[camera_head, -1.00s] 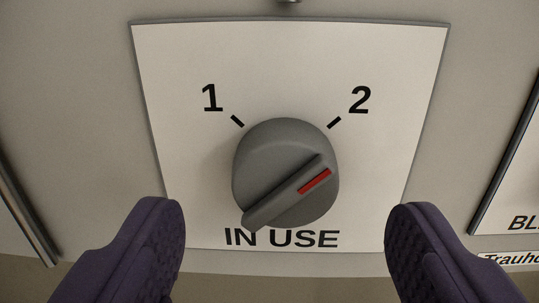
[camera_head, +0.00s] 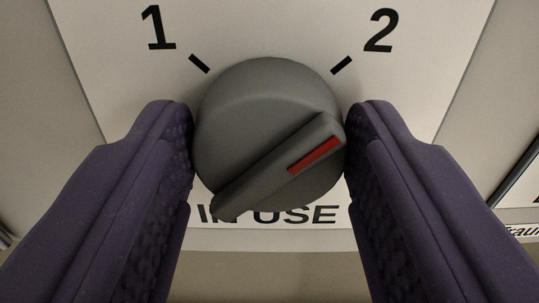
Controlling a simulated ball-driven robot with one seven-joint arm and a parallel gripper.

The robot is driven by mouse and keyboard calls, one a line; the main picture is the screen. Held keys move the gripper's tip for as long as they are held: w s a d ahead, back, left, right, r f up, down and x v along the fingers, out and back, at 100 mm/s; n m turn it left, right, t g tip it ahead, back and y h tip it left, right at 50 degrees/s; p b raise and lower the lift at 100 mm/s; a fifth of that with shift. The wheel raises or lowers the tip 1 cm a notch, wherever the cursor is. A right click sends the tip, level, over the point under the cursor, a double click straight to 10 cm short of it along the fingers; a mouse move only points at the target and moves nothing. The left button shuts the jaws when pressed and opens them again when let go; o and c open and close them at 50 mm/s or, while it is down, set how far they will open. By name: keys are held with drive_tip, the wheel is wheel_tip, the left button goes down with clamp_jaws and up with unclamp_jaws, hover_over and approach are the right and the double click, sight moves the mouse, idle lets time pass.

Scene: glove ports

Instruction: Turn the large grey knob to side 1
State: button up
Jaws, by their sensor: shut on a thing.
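The large grey knob (camera_head: 255,110) is in the middle of the view, on a white plate (camera_head: 265,30). Its raised grip bar runs from lower left to upper right. A red mark (camera_head: 315,154) lies on the bar's upper right end, on the side of the label 2 (camera_head: 381,31) but below its tick. The label 1 (camera_head: 158,27) is at the upper left. My gripper (camera_head: 270,135) is shut on the knob, with one purple finger against its left side and one against its right side.
The lettering "IN USE" (camera_head: 290,215) is under the knob and partly covered by it. Another labelled plate (camera_head: 520,185) shows at the right edge. The panel around the white plate is plain and grey.

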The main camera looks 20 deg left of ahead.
drive_tip(key=shift+f+n+b, duration=0.1)
drive_tip(key=shift+n+b, duration=0.2)
drive_tip(key=n+b, duration=0.3)
drive_tip(key=shift+a+f+n, duration=0.1)
drive_tip(key=shift+n, duration=0.3)
drive_tip(key=n+b, duration=0.4)
drive_tip(key=shift+a+f+n, duration=0.1)
drive_tip(key=shift+n, duration=0.2)
drive_tip(key=n+b, duration=0.4)
drive_tip(key=shift+s+f, duration=0.1)
drive_tip(key=n+b, duration=0.4)
drive_tip(key=shift+n, duration=0.3)
drive_tip(key=o, duration=1)
